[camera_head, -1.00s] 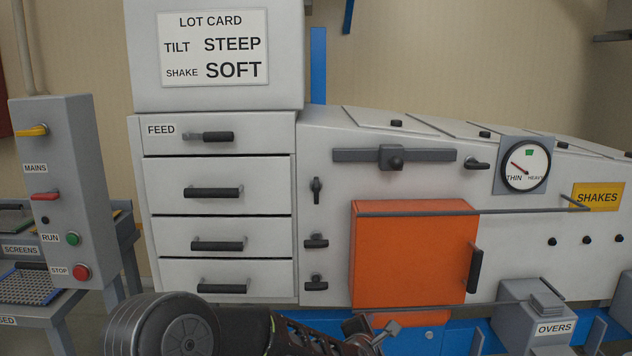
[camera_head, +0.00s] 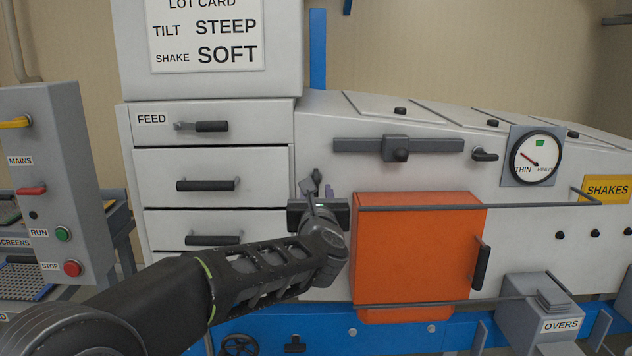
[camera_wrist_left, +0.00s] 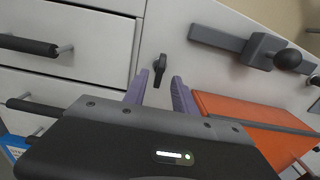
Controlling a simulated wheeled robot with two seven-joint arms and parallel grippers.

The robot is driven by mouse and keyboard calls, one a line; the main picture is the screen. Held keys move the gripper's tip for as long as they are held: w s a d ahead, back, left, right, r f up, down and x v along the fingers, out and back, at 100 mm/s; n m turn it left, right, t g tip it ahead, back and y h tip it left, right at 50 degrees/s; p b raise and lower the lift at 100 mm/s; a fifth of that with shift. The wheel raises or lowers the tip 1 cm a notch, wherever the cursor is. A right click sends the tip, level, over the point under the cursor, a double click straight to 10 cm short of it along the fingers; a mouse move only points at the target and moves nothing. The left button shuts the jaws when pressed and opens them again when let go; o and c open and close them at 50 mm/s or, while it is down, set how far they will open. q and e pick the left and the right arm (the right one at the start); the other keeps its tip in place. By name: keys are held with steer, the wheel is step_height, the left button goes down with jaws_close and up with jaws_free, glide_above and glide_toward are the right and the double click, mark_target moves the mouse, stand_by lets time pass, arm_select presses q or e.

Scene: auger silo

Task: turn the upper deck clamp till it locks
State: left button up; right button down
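The upper deck clamp (camera_head: 316,175) is a small dark handle on the white panel, right of the drawers. In the left wrist view the clamp (camera_wrist_left: 160,65) stands roughly upright, just beyond the fingertips and in the gap between them. My left gripper (camera_head: 318,190) is in front of the panel just below the clamp. In the left wrist view its purple fingers (camera_wrist_left: 158,86) are apart with nothing between them, and they do not appear to touch the clamp. The lower clamps are hidden behind my left gripper and arm. My right gripper is not in view.
An orange box-like cover (camera_head: 415,250) juts out right of my left gripper. Drawers with dark bar handles (camera_head: 207,185) are on the left. A sliding bar with a knob (camera_head: 396,149) is above right. A grey control post (camera_head: 55,170) stands far left.

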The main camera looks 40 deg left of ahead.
mark_target(316, 183)
arm_select(q)
steer(key=p+x, duration=0.2)
steer(key=x, duration=0.3)
steer(key=shift+w+a, duration=0.5)
steer(key=shift+w, duration=0.15)
steer(key=shift+c, duration=0.5)
jaws_close()
